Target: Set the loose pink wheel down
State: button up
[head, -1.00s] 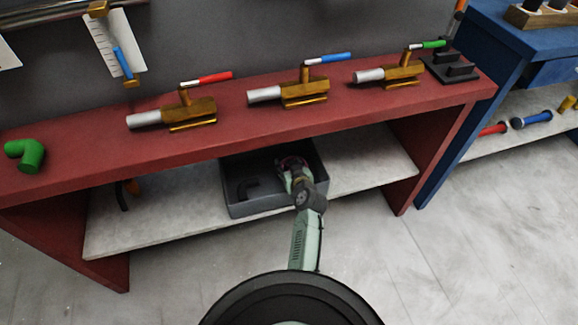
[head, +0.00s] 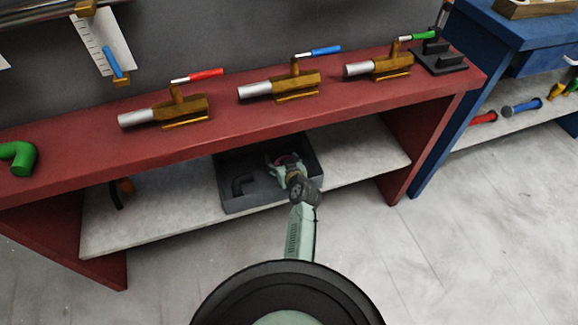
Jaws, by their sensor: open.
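My gripper (head: 284,162) reaches into the dark grey bin on the lower shelf of the red bench. It is open. The pink wheel (head: 295,160) shows only as a small pinkish patch at the gripper, inside the bin's right half. The gripper's fingers and wrist hide most of the wheel. I cannot tell whether it touches the bin floor or the fingers.
Red bench top (head: 225,118) overhangs the shelf (head: 150,222). A blue bench (head: 480,60) stands right.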

jog(key=b+v, duration=0.2)
jog(key=v, duration=1)
jog(key=shift+r, duration=0.35)
